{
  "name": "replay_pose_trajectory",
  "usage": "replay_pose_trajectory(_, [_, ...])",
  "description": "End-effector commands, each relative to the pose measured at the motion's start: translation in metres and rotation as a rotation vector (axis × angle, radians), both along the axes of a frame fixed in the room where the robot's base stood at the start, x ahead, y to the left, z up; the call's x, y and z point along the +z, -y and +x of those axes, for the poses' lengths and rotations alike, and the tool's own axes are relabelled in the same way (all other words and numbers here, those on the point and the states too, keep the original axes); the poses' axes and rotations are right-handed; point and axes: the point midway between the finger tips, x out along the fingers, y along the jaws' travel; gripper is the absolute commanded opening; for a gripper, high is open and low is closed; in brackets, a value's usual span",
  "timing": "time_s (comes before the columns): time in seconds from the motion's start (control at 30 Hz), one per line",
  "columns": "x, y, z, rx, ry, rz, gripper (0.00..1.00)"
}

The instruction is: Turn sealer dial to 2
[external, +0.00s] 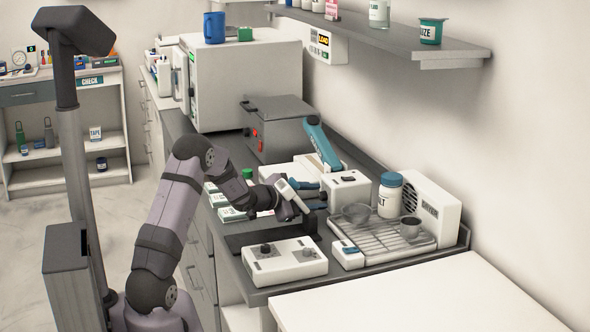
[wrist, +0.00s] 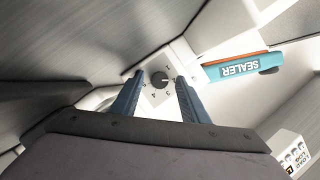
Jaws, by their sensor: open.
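The sealer is a white unit with a raised teal arm (external: 322,146); in the wrist view the teal arm (wrist: 238,68) shows the word SEALER upside down. The sealer dial (wrist: 159,79) is a small dark round knob on the white face, with marks around it too small to read. My gripper (wrist: 157,88) is open, its two blue fingers on either side of the dial in the picture. I cannot tell whether they touch it. In the external view my gripper (external: 308,191) is at the front of the sealer, and the dial is hidden there.
Right of the sealer are a wire drying tray (external: 385,243), a white jar with a blue lid (external: 390,195) and a cup (external: 410,227). A grey box with red switches (external: 278,125) stands behind.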

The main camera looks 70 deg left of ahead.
Motion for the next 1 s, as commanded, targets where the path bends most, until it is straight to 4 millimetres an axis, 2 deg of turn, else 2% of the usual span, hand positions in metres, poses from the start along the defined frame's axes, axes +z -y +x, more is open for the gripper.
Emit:
replay_pose_trajectory(0.3, [0.007, -0.001, 0.000, 0.000, 0.000, -0.095, 0.41])
replay_pose_trajectory(0.73, [0.007, -0.002, -0.001, 0.001, -0.001, -0.270, 0.41])
replay_pose_trajectory(1.0, [0.016, 0.007, -0.040, 0.003, 0.002, -0.263, 0.41])
